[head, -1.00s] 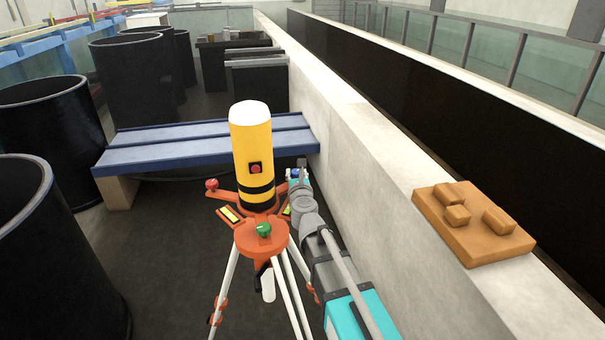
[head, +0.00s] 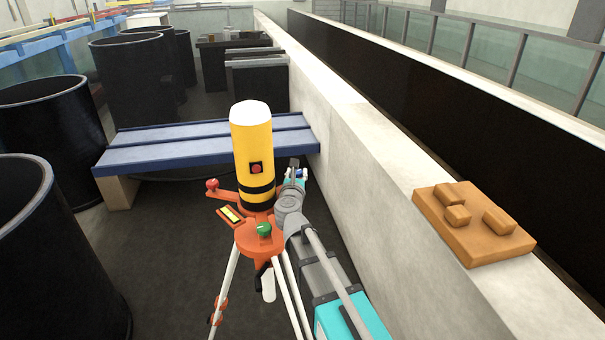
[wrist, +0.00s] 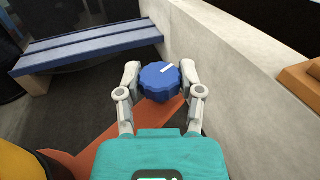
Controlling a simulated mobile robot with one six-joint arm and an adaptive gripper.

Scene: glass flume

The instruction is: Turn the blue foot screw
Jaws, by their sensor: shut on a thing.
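The blue foot screw (wrist: 160,83) is a round ridged knob with a white mark on its top, seen in the wrist view. My gripper (wrist: 160,85) is shut on it, one finger on each side. In the head view my gripper (head: 296,174) is to the right of the yellow instrument (head: 252,150), and the blue screw is mostly hidden by my arm. The instrument stands upright on an orange base and tripod (head: 258,238). A red foot screw (head: 211,185) is at the left and a green foot screw (head: 264,229) at the front.
A blue bench (head: 190,148) stands behind the tripod. A pale concrete wall (head: 350,150) runs close along the right, with an orange-brown block board (head: 470,225) on top. Black tubs (head: 60,250) stand at the left. The dark floor between tubs and tripod is clear.

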